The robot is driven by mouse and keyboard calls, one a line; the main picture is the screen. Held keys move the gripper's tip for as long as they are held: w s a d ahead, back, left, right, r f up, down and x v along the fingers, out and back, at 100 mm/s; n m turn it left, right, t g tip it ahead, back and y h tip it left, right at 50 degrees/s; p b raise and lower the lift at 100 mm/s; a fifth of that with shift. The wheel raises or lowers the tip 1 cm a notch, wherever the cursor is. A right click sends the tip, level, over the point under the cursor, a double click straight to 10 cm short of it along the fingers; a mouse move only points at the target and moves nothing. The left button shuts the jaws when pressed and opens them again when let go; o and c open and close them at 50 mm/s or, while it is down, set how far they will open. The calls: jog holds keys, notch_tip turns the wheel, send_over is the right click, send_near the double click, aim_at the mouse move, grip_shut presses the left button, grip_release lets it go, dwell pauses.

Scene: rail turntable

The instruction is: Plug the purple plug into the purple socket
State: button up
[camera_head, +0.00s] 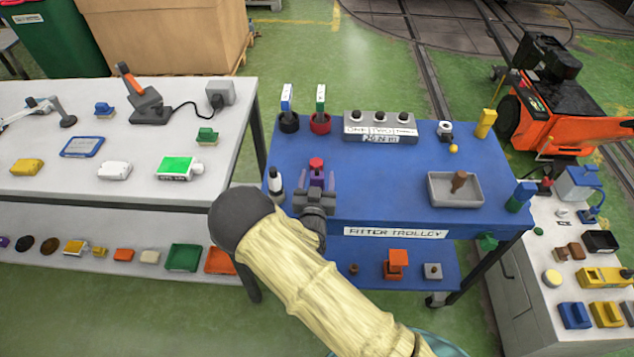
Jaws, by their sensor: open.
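My gripper (316,178) is open over the front left of the blue trolley top (390,190), its fingers pointing away from me. A small object with a red top and a purple lower part (316,166) stands between or just beyond the fingertips. I cannot tell whether it is the purple plug, or whether the fingers touch it. My gripper hides its lower part. I cannot make out a purple socket for certain. A dark purple piece (3,242) lies at the left edge of the lower shelf of the white bench, too small to identify.
A white-and-black bottle (276,184) stands close left of my gripper. Behind are a black holder (288,122), a red holder (320,123) and a grey box with black knobs (380,127). A grey tray (455,203) sits right. Blue surface between gripper and tray is clear.

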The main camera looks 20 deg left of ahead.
jog(key=c, duration=1.1)
jog(key=shift+r, duration=0.1)
notch_tip(320, 180, up, 10)
jog(key=shift+f+b, duration=0.1)
jog(key=shift+b, duration=0.55)
jog(key=shift+a, duration=0.1)
